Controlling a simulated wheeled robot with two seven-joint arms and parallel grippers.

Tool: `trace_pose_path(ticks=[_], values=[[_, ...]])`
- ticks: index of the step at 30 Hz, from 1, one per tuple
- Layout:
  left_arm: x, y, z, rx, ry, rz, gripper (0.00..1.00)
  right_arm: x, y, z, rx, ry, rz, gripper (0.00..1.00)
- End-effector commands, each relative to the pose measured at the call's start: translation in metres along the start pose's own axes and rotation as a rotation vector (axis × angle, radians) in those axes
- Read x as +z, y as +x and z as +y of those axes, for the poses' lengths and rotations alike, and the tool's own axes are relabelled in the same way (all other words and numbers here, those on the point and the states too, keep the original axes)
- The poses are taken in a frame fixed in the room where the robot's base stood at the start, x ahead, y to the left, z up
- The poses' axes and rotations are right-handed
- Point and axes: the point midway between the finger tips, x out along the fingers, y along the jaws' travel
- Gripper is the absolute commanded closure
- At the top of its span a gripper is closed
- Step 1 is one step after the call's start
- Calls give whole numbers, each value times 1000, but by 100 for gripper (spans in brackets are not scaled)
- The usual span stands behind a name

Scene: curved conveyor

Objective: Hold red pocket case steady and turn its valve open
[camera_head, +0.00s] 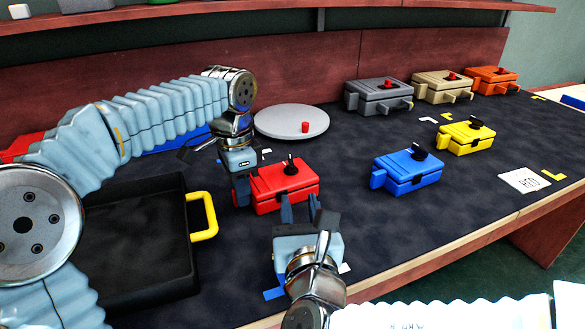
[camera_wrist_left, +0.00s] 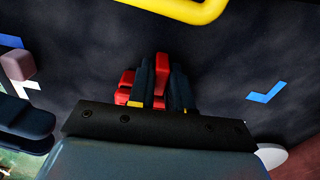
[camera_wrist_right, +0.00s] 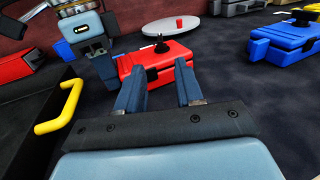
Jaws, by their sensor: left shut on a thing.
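The red pocket case (camera_head: 287,187) sits on the dark mat with a black valve knob (camera_head: 291,164) on its top. The case and knob also show in the right wrist view (camera_wrist_right: 150,64). My left gripper (camera_head: 241,190) comes down at the case's left end and is shut on the case's end tab; red shows at its fingers in the left wrist view (camera_wrist_left: 162,75). My right gripper (camera_head: 300,210) is open and empty in front of the case, its fingers pointing toward the front face. Its fingers stand apart in the right wrist view (camera_wrist_right: 158,88). The valve knob is hidden in the left wrist view.
A black tray (camera_head: 130,285) with a yellow handle (camera_head: 204,214) lies to the left. A grey round plate (camera_head: 275,122) with a red peg is behind. A blue case (camera_head: 408,172) and a yellow case (camera_head: 466,138) stand right. Bare mat lies between the red and blue cases.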

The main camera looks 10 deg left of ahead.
Motion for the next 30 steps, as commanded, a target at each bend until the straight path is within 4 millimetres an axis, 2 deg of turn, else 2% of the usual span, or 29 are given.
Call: trace_pose_path(ticks=[5, 12, 18, 22, 30], values=[[0, 0, 0, 0, 0, 1, 100, -1, 26, 0, 1, 3, -5, 64], [0, 0, 0, 0, 0, 1, 100, -1, 78, 0, 2, 1, -4, 64], [0, 0, 0, 0, 0, 0, 100, 0, 108, 0, 2, 2, -3, 64], [0, 0, 0, 0, 0, 0, 100, 0, 116, 0, 3, 2, -5, 64], [0, 0, 0, 0, 0, 0, 100, 0, 117, 0, 3, 2, -4, 64]])
